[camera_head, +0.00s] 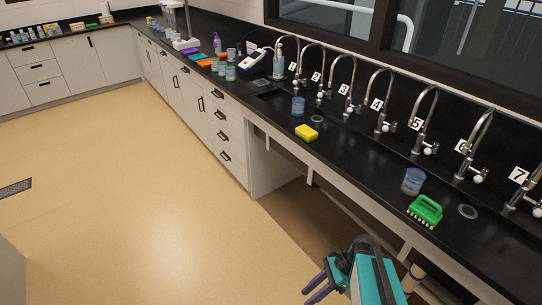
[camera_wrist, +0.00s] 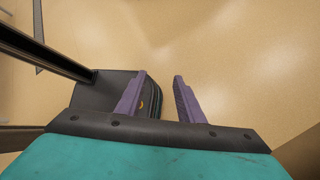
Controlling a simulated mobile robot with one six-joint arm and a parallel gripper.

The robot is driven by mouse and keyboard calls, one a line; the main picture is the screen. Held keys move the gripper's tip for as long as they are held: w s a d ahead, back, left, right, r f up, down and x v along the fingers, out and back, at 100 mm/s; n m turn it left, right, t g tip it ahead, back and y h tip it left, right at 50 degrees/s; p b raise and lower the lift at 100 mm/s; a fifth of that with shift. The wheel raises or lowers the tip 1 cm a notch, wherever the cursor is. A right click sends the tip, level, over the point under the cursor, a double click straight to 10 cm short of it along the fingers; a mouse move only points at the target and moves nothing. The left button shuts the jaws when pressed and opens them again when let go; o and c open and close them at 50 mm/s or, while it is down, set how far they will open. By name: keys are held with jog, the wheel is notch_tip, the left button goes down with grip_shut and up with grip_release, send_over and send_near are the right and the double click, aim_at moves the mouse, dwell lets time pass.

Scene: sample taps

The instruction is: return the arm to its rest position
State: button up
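My gripper (camera_head: 318,283) shows at the bottom of the head view, in front of the counter and over the floor. It is teal and black with purple fingers. In the wrist view my gripper (camera_wrist: 160,98) has its two fingers apart, with nothing between them but floor and a dark part behind the left finger. The gripper is open and empty. It touches nothing that I can see.
The black counter (camera_head: 375,165) runs along the right with several numbered taps. A green brush (camera_head: 426,210), a blue-rimmed beaker (camera_head: 413,181), a yellow sponge (camera_head: 306,133) and another beaker (camera_head: 298,106) stand on it.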

jog(key=s+d+f+n+g+h+b, duration=0.1)
jog(key=s+f+n+h, duration=0.3)
jog(key=f+n, duration=0.5)
jog(key=s+d+f+n+g+h+b, duration=0.1)
jog(key=s+f+n+h, duration=0.3)
jog(key=s+f+n, duration=0.5)
jog(key=shift+d+f+n+b, duration=0.4)
jog(key=shift+d+f+n, duration=0.25)
jog(key=shift+d, duration=0.15)
jog(key=shift+s, duration=0.15)
